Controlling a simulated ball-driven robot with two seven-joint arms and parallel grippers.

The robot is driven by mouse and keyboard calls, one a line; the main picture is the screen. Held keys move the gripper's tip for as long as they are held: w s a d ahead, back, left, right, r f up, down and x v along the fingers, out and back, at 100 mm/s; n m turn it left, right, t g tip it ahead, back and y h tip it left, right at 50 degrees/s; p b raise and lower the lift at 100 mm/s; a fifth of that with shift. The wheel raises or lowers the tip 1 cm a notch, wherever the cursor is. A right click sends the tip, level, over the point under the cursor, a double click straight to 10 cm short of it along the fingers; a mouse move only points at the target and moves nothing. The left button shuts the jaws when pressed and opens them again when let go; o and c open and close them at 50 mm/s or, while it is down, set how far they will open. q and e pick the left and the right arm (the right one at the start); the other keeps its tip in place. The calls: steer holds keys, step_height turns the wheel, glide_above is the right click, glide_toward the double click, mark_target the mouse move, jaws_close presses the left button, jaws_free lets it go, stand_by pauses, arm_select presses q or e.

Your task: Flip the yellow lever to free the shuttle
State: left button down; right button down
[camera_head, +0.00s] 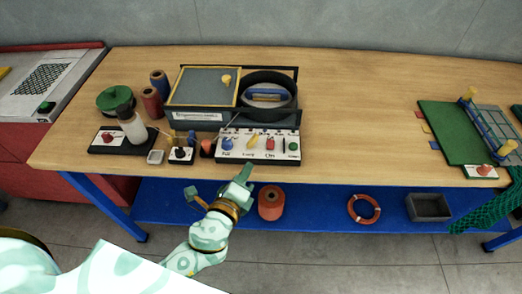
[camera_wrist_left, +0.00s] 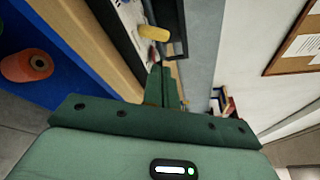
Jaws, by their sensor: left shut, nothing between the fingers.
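A white control panel (camera_head: 240,155) at the table's front edge carries a yellow lever (camera_head: 253,141), between a blue knob (camera_head: 227,143) and a red one. A yellow lever-like piece (camera_wrist_left: 154,33) also shows in the left wrist view, beyond my fingertips. The blue shuttle (camera_head: 267,95) lies in a round black holder behind the panel. My left gripper (camera_head: 245,170) is shut and empty, just in front of and below the panel, apart from the lever. It also shows in the left wrist view (camera_wrist_left: 160,75). My right gripper is out of view.
A grey box with a yellow-knobbed lid (camera_head: 203,85) stands behind the panel. A bottle (camera_head: 131,125), spools and a small black switch (camera_head: 181,154) stand left. A green board (camera_head: 450,130) lies far right. The table's middle is clear. An orange spool (camera_head: 271,203) sits on the blue shelf below.

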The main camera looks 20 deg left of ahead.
mark_target(259, 153)
arm_select(q)
steer(key=w, duration=0.3)
steer(key=w+f, duration=0.1)
steer(key=w, duration=0.2)
steer(key=w+f, duration=0.1)
steer(key=w, duration=0.3)
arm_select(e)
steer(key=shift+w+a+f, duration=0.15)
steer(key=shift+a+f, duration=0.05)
arm_select(q)
steer(key=shift+b, duration=0.3)
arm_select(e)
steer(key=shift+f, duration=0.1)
